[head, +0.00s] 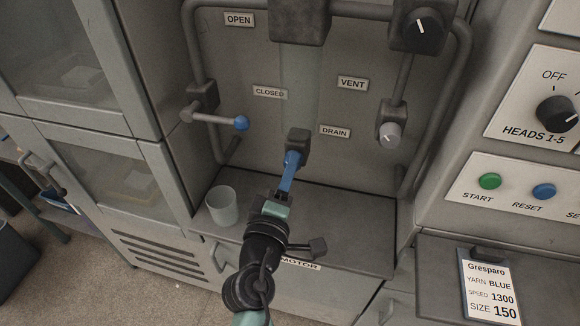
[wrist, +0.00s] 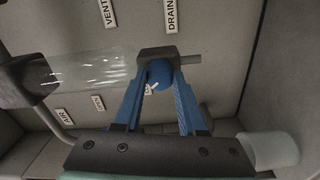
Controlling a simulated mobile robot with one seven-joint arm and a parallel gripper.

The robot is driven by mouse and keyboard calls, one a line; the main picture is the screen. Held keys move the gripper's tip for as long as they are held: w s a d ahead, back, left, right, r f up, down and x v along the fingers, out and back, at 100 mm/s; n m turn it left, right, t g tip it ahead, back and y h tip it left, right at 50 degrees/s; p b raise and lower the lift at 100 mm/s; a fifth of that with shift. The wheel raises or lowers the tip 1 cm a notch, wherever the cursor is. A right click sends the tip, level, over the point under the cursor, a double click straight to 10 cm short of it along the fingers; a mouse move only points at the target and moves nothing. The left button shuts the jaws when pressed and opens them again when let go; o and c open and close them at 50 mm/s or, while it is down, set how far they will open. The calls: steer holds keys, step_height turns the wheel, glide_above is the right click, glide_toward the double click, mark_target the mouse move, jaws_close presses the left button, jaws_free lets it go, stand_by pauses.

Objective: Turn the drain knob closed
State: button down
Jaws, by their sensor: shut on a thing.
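The drain knob is a small round blue knob under a dark valve block (head: 298,141), left of the DRAIN label (head: 335,131). In the wrist view the drain knob (wrist: 160,73) sits between the two blue fingertips, with a white mark on its face. My gripper (head: 291,162) is shut on it, one finger on each side; in the wrist view my gripper (wrist: 158,84) reaches up to the block. In the head view the fingers hide most of the knob. I cannot tell from the mark whether the drain is open or closed.
A lever with a blue ball (head: 241,123) points right, near the CLOSED label (head: 270,92). A grey vent knob (head: 390,134) hangs to the right. A pale cup (head: 222,206) stands on the ledge left of my arm. Pipes frame the panel.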

steer(key=shift+n, duration=0.6)
steer(key=shift+c, duration=2.4)
jaws_free()
steer(key=shift+s, duration=0.1)
steer(key=b+v, duration=0.2)
steer(key=v, duration=1.1)
